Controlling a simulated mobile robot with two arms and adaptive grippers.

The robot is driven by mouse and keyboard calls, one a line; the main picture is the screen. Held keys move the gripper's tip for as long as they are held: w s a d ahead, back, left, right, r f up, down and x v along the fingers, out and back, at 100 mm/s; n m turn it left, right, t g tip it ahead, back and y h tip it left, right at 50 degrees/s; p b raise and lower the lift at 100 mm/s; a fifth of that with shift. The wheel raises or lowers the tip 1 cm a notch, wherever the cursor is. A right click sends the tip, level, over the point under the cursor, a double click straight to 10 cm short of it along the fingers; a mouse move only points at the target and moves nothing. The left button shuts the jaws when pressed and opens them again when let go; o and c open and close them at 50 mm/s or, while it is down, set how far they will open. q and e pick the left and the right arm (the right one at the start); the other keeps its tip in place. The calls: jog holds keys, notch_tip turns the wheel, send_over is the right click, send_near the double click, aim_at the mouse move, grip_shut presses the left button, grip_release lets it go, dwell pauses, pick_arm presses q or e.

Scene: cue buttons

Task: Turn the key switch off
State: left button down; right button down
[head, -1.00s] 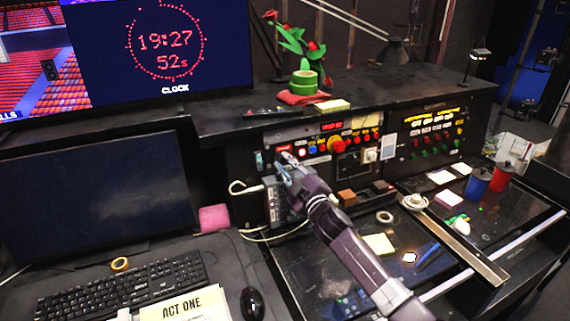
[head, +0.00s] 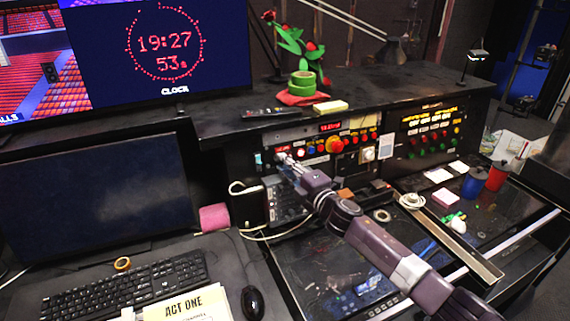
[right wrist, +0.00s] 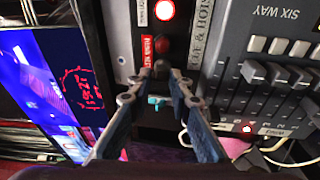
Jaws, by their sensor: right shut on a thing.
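My right gripper (head: 281,157) reaches the left end of the control panel (head: 350,160), just below a small red label. I cannot make out which way the key is turned. My left gripper is not in view.
A teal part (right wrist: 157,100) shows between my fingers, farther left on the panel in the head view. A lit red button (right wrist: 164,10) and a slider box (right wrist: 265,75) are close by. A big red knob (head: 335,145) stands farther right.

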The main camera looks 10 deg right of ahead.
dwell(0.5)
jog(key=c, duration=1.8)
grip_release()
jog(key=shift+o, duration=0.2)
jog(key=v, duration=1.2)
jog(key=shift+d+f, duration=0.1)
